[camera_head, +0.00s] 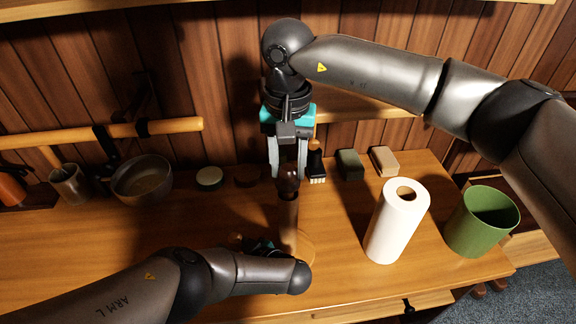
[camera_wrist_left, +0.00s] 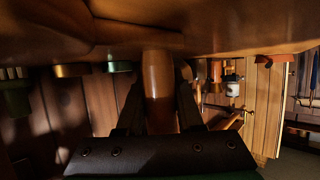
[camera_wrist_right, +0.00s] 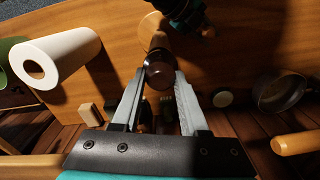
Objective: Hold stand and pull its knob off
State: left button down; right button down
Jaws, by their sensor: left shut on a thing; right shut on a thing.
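The stand is an upright wooden post (camera_head: 288,222) on a round wooden base (camera_head: 306,246), on the table in front of me. Its dark brown knob (camera_head: 288,184) is at the post's top; I see no clear gap between them. My right gripper (camera_head: 288,172) points down from above, shut on the knob, which also shows in the right wrist view (camera_wrist_right: 160,76). My left gripper (camera_head: 268,246) is low beside the post, largely hidden by my left arm in the head view. In the left wrist view the post (camera_wrist_left: 158,88) stands between its fingers, which are shut on it.
A white paper roll (camera_head: 396,222) and a green bin (camera_head: 482,222) stand to the right. A bowl (camera_head: 142,178) and a mug (camera_head: 70,186) are at the back left. Several small items, including a tan block (camera_head: 384,161), line the back. The front table edge is close.

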aim_at(288, 166)
jog(key=shift+r, duration=0.1)
jog(key=shift+r, duration=1.95)
pick_arm(q)
jog(key=shift+c, duration=2.3)
grip_release()
